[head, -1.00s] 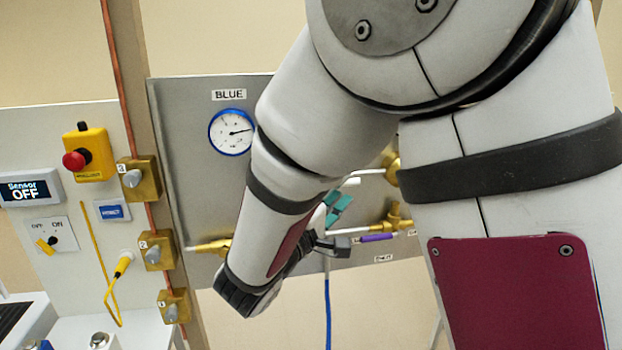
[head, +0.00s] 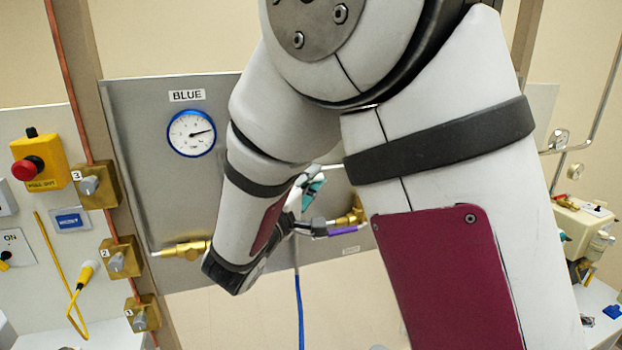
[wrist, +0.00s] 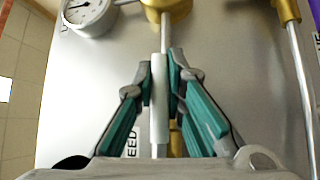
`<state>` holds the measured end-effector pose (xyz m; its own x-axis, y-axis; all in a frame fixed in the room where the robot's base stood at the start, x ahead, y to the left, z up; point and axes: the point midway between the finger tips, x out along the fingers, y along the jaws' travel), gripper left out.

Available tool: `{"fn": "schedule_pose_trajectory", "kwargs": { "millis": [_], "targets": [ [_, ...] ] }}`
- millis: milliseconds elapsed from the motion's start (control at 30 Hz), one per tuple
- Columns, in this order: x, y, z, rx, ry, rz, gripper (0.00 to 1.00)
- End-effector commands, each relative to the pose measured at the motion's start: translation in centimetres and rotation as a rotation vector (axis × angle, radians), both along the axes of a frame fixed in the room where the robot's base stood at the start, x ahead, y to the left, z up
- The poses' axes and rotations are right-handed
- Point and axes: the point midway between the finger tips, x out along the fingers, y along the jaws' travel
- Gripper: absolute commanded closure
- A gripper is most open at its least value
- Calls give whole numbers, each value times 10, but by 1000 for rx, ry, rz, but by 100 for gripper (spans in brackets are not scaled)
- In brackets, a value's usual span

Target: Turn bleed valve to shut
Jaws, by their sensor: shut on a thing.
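The bleed valve shows in the wrist view as a brass body (wrist: 166,8) at the top, with a slim pale grey lever (wrist: 159,105) running down from it. My gripper (wrist: 163,75) has its teal and grey fingers closed on this lever from both sides. A label ending in "EED" is partly hidden behind the fingers. In the head view my gripper (head: 312,187) shows only in part, in front of the grey panel. My forearm hides most of the valve there.
The grey panel (head: 130,215) carries a blue-rimmed gauge (head: 191,133) under a "BLUE" label. A purple-handled valve (head: 343,230) sits close to the right of my gripper, and a brass fitting (head: 183,250) to the left. A blue hose (head: 299,310) hangs below.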

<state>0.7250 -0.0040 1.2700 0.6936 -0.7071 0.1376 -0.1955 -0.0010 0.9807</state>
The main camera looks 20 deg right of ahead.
Motion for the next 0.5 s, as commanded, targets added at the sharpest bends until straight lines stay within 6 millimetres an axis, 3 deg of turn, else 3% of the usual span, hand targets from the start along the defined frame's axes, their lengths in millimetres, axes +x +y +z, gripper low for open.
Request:
{"fn": "schedule_pose_trajectory", "kwargs": {
  "millis": [267,500],
  "targets": [
    [0,0,-3,40,-1,1,100],
    [1,1,-14,179,-2,1,100]
  ]
}}
